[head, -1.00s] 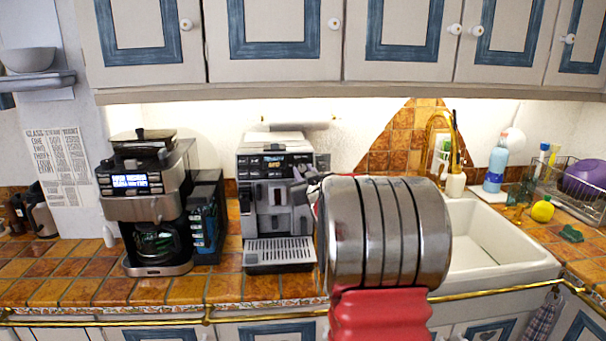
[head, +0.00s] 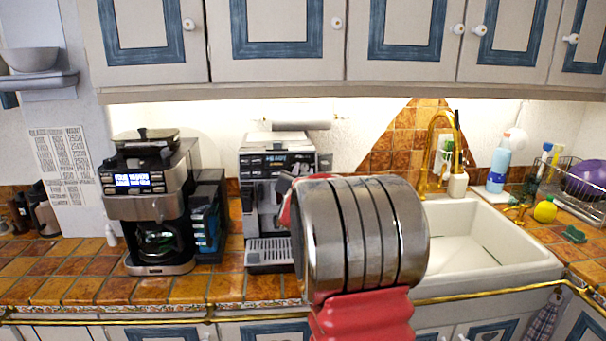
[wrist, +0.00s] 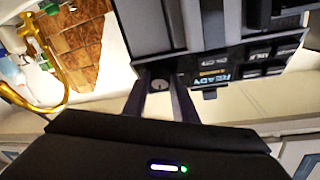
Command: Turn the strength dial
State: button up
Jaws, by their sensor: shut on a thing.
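The silver espresso machine (head: 268,225) stands on the tiled counter in the middle of the head view. In the wrist view it appears upside down, with its lit display (wrist: 222,76) reading READY. A small round dial (wrist: 159,85) with a pale mark sits beside the display, between the fingers of my gripper (wrist: 160,92). The fingers are shut on the dial's sides. In the head view my gripper (head: 283,185) is at the right part of the machine's front, and my arm hides much of it. The dial cannot be made out there.
A black and steel coffee maker (head: 147,205) stands left of the espresso machine. The white sink (head: 485,245) and a gold tap (head: 437,145) are to the right. Upper cabinets (head: 285,40) hang above. A gold rail (head: 150,321) runs along the counter's front.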

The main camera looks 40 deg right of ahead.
jog(key=shift+w+a+r+m+g, duration=0.15)
jog(key=shift+m+g, duration=0.35)
jog(key=shift+m, duration=0.5)
jog(key=o, duration=1)
jog(key=shift+m, duration=0.3)
jog(key=shift+o, duration=0.2)
jog(key=v, duration=1.3)
jog(key=shift+a+f, duration=0.25)
jog(key=shift+a, duration=0.1)
